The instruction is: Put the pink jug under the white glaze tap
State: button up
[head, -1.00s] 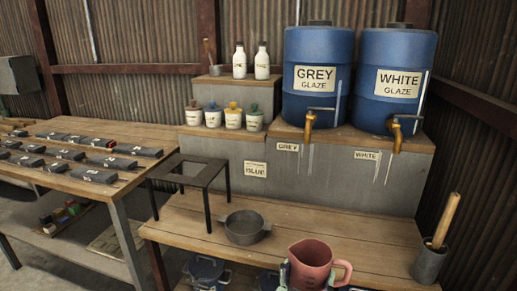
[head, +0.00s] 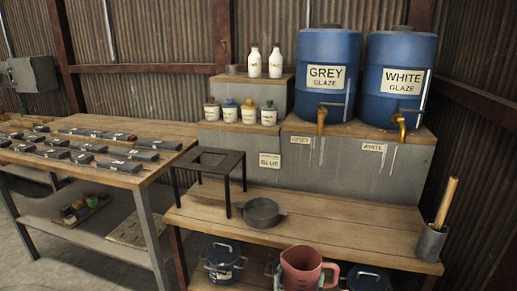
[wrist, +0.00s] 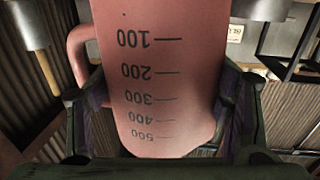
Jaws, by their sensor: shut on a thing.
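The pink jug (head: 303,268) is at the bottom edge of the head view, in front of the wooden bench, with its handle to the right. My gripper (wrist: 166,92) is shut on it, one finger on each side, in the wrist view. The jug (wrist: 152,50) fills the middle there and shows black volume marks. The white glaze tap (head: 401,125) is brass and hangs from the blue barrel labelled WHITE GLAZE (head: 393,88), at upper right. The jug is well below and left of that tap, apart from it. Most of my gripper is hidden in the head view.
The grey glaze barrel (head: 328,75) has its own tap (head: 321,120). A black stand (head: 212,162) and a grey pan (head: 263,212) are on the bench (head: 338,226); a pot with a stick (head: 431,242) stands at its right end. The bench between pan and pot is clear.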

jog(key=w+a+f+n+y, duration=0.1)
jog(key=a+f+y, duration=0.1)
jog(key=f, duration=0.8)
jog(key=w+a+f+n+t+y+b, duration=0.1)
jog(key=a+f, duration=0.4)
jog(key=f, duration=0.6)
jog(key=w+a+f+n+y+b, duration=0.1)
jog(key=w+a+f+n+y, duration=0.1)
jog(key=f, duration=0.9)
jog(key=shift+w+a+f+n+t+y, duration=0.25)
jog(key=shift+w+a+n+y, duration=0.2)
jog(key=shift+a+y, duration=0.65)
jog(key=shift+d, duration=0.35)
